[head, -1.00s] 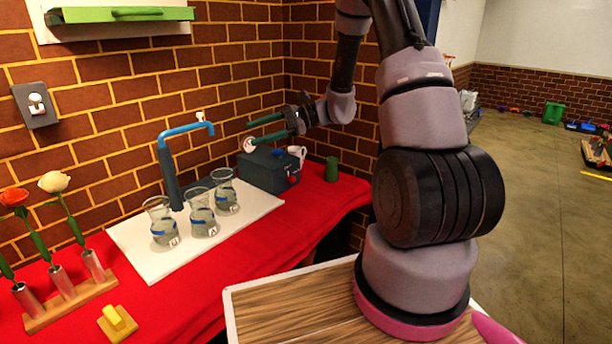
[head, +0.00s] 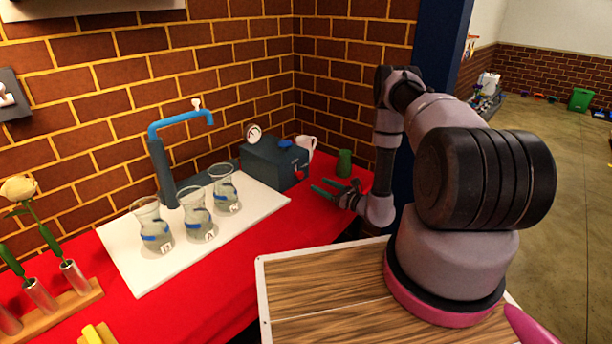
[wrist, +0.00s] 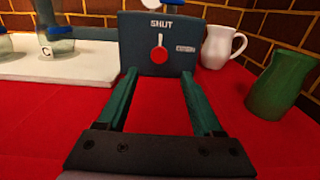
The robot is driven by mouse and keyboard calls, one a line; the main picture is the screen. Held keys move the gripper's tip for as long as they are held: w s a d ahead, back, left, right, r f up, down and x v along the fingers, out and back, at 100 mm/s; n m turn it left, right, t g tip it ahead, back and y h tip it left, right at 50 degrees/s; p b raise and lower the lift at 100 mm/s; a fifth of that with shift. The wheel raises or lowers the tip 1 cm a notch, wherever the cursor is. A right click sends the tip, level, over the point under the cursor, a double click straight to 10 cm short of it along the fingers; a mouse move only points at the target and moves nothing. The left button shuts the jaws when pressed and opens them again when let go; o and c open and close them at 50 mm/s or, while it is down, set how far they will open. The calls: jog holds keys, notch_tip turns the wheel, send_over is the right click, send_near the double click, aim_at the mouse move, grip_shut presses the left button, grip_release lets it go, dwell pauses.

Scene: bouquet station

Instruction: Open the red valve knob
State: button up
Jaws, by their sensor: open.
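The red valve knob (wrist: 159,54) is on the front face of a dark box (wrist: 135,45), seen in the wrist view. Its white-tipped pointer stands upright toward the word SHUT, and the word OPEN is to the right of the knob. In the head view the box (head: 262,165) stands at the back of the red table, with the small red knob (head: 299,174) on its right-hand face. My gripper (wrist: 158,75) is open and empty, facing the knob with one finger to each side below it. In the head view my gripper (head: 321,188) is apart from the box.
A white mug (wrist: 221,46) and a green cup (wrist: 275,88) stand right of the box. Three glass beakers (head: 197,215) stand on a white board (head: 140,270) under a blue tap (head: 180,121). The red cloth before the box is clear.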

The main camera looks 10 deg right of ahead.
aim_at(302, 175)
jog(key=x, duration=0.9)
jog(key=shift+w+a, duration=0.2)
jog(key=shift+w, duration=0.05)
grip_shut()
